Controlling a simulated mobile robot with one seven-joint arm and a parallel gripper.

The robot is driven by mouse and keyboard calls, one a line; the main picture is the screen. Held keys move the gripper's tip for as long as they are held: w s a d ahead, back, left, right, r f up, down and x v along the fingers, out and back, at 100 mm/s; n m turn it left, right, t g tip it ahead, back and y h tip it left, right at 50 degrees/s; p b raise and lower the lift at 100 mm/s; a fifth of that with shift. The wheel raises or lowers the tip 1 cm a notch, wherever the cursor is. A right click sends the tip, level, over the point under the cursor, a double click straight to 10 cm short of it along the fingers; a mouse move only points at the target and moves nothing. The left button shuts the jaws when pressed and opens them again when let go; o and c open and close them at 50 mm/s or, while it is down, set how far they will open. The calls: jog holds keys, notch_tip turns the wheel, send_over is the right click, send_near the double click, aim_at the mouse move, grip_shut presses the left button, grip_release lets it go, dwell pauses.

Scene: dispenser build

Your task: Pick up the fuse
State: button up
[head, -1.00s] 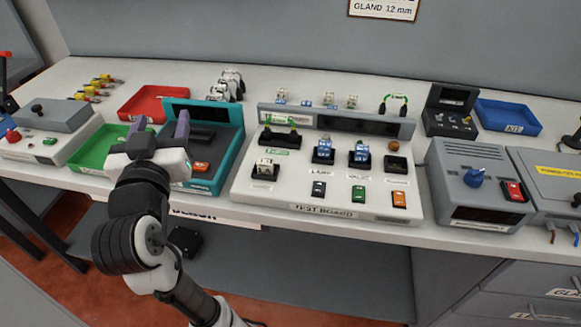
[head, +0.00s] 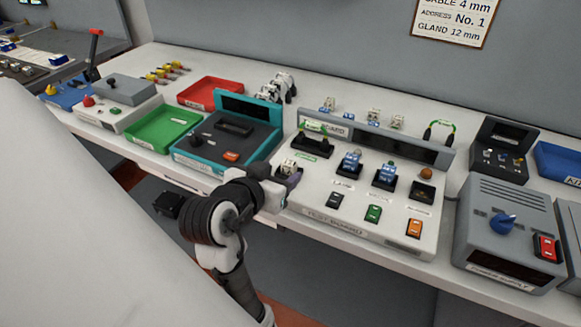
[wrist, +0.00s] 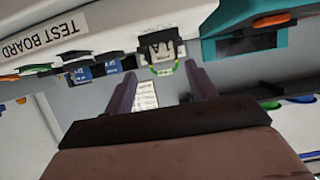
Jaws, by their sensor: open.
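The white test board (head: 325,228) stands on the bench. A cream block in a black socket (head: 288,167) sits at its front left; it may be the fuse, but no readable label confirms this. In the wrist view the cream block (wrist: 161,42) appears upside down, with a green label by it, just beyond and between the fingertips. My gripper (head: 289,184) is at the board's front left edge, close to the block and apart from it. The wrist view shows my gripper (wrist: 161,84) open, with nothing between its fingers.
Blue blocks in sockets (head: 349,163) and coloured switches (head: 373,214) are right of the block. A teal-framed unit (head: 250,108) stands left, then a green tray (head: 162,125) and a red tray (head: 209,93). A grey power supply (head: 506,230) is at the right.

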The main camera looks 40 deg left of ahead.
aim_at(288, 163)
jog(key=x, duration=0.3)
jog(key=shift+w, duration=0.1)
jog(key=shift+a+r+p+x, duration=0.15)
jog(key=shift+p+x, duration=0.35)
jog(key=shift+x, duration=0.85)
jog(key=shift+a+r+p+x, duration=0.15)
jog(key=shift+p+x, duration=0.35)
jog(key=shift+x, duration=0.85)
jog(key=shift+f, duration=0.1)
jog(key=c, duration=1)
